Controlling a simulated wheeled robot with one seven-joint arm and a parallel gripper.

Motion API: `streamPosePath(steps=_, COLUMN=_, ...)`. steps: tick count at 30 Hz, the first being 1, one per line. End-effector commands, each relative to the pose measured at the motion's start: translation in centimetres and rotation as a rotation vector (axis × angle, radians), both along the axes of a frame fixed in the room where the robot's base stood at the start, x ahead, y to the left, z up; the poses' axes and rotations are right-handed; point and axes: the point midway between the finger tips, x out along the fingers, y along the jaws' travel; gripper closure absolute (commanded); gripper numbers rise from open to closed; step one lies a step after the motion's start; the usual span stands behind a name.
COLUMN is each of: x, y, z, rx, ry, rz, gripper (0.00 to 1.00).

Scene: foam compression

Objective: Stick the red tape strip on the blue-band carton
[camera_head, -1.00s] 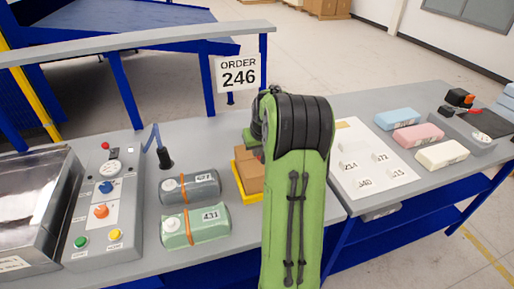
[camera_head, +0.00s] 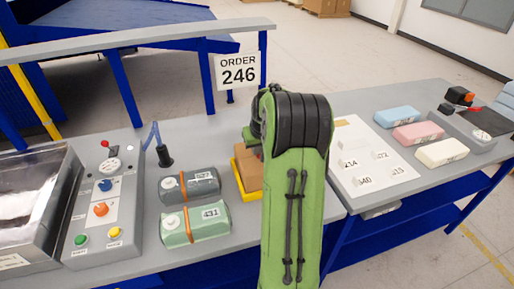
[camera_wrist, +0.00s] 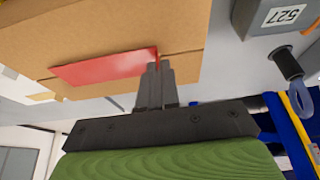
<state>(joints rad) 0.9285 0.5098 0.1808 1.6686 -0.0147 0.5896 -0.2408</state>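In the wrist view a red tape strip (camera_wrist: 105,66) lies along the face of a brown carton (camera_wrist: 95,28), by a seam. My gripper (camera_wrist: 157,68) is at the strip's right end, with its fingers close together and the red end between them. In the head view the brown carton (camera_head: 248,175) sits in a yellow tray (camera_head: 238,187), partly behind my green arm. My gripper is hidden there. No blue band shows on the visible carton faces, and whether the strip's whole length touches the carton is unclear.
A grey roll (camera_head: 190,186) and a green roll (camera_head: 195,222) lie left of the tray. A control panel (camera_head: 104,205) stands farther left. A white sheet with labels (camera_head: 370,165) and blue, pink and cream blocks (camera_head: 417,134) are on the right. A sign post (camera_head: 238,72) stands behind.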

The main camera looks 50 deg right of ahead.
Motion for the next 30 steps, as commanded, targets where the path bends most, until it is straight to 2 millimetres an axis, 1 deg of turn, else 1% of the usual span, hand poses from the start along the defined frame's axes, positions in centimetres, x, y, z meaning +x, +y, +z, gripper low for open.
streamPosePath(steps=30, x=-0.03, y=0.02, z=-0.71, rx=0.002, ry=0.001, rz=0.000, gripper=1.00)
